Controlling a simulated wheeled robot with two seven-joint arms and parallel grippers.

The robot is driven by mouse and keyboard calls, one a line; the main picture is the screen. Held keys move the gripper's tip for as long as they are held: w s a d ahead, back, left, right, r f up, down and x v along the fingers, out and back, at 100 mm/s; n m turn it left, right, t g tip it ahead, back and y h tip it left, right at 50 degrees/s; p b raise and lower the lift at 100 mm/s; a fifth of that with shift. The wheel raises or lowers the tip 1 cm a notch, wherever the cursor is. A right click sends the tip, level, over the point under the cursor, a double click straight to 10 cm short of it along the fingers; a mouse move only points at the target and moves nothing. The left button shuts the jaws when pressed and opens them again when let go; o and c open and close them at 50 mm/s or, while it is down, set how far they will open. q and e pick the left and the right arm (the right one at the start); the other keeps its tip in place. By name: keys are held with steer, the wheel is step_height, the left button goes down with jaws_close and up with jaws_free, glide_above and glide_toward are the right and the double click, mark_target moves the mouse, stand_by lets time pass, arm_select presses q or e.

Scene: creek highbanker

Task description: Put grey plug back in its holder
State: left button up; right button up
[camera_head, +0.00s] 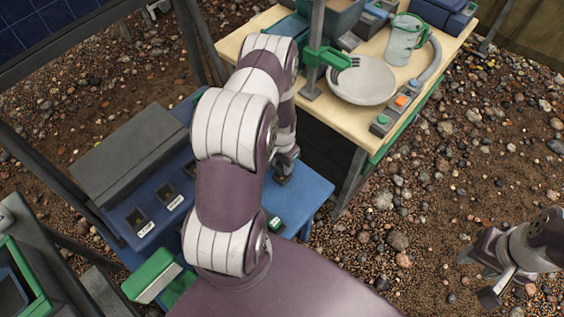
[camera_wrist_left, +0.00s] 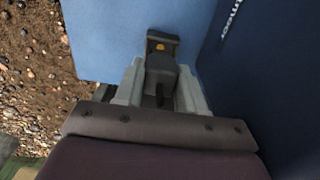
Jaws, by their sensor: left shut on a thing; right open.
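My left gripper (camera_head: 286,165) reaches down over the blue bench, largely hidden by my own arm in the head view. In the left wrist view my left gripper (camera_wrist_left: 160,92) is shut on a dark grey plug (camera_wrist_left: 160,72), with one pale finger on each side. The plug's far end is at a dark piece with a yellow mark (camera_wrist_left: 162,45) over the blue surface; I cannot tell whether that piece is part of the plug or a holder. My right gripper (camera_head: 483,280) is open and empty above the gravel at the lower right.
A blue bench (camera_head: 308,197) carries a grey-lidded box (camera_head: 128,150) with labelled slots. A blue wall (camera_wrist_left: 255,80) stands close right of my left gripper.

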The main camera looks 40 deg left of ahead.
arm_select(q)
steer(key=shift+f, duration=0.3)
stand_by(0.7)
steer(key=shift+f+b, duration=0.6)
steer(key=shift+f, duration=0.1)
steer(key=shift+f+b, duration=0.45)
steer(key=shift+f, duration=0.05)
steer(key=o, duration=1.6)
steer(key=shift+o, duration=0.2)
steer(key=shift+r, duration=0.1)
